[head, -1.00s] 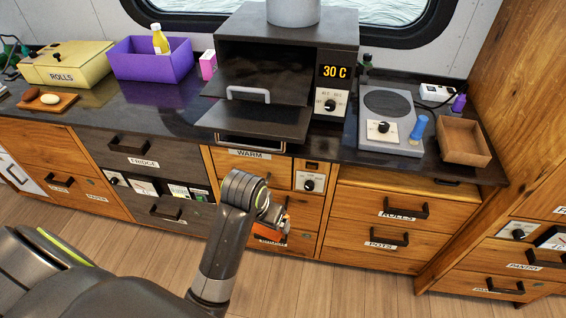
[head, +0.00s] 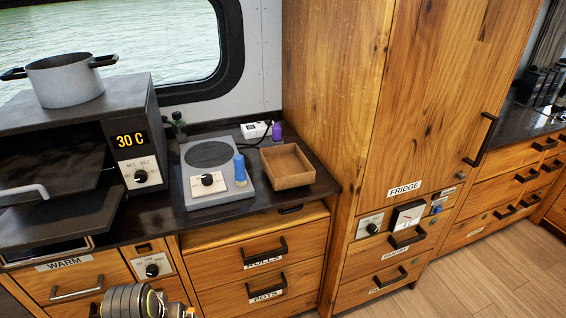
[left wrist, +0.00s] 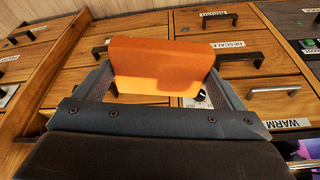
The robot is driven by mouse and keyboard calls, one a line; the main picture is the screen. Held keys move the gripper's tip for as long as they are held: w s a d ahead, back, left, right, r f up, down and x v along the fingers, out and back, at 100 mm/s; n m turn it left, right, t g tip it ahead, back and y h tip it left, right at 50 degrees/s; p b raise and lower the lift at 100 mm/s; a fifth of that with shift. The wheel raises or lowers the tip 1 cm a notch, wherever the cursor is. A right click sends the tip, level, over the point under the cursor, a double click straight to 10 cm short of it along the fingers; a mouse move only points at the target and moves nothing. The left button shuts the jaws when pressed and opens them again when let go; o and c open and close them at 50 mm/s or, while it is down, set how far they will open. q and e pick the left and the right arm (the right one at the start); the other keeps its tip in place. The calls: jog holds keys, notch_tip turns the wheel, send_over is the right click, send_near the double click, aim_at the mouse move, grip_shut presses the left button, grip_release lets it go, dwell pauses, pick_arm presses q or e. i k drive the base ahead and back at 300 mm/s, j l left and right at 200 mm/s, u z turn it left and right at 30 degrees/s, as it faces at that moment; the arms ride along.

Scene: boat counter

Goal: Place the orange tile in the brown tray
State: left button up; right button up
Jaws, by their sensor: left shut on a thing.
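The orange tile (left wrist: 160,66) is in the left wrist view, between the fingers of my left gripper (left wrist: 165,85), which is shut on it. In the head view only part of my left arm's end (head: 150,303) shows at the bottom edge, and the tile is out of sight there. The brown tray (head: 287,166) is an open, empty-looking wooden box on the dark counter, right of the hot plate. My left gripper is low in front of the drawers, apart from the tray. My right gripper is not in view.
A grey hot plate (head: 212,165) with a blue bottle (head: 240,167) stands left of the tray. An oven (head: 60,125) with its door open and a pot (head: 64,79) on top is further left. A tall wooden cabinet (head: 345,90) stands close to the tray's right.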

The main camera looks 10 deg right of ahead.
aim_at(285, 170)
jog(key=i+l, duration=0.15)
jog(key=l, duration=0.25)
jog(key=i+l, duration=0.1)
jog(key=l, duration=0.25)
jog(key=i+l, duration=0.15)
jog(key=l, duration=0.25)
jog(key=i+l, duration=0.15)
jog(key=l, duration=0.2)
jog(key=i+l, duration=0.1)
jog(key=l, duration=0.3)
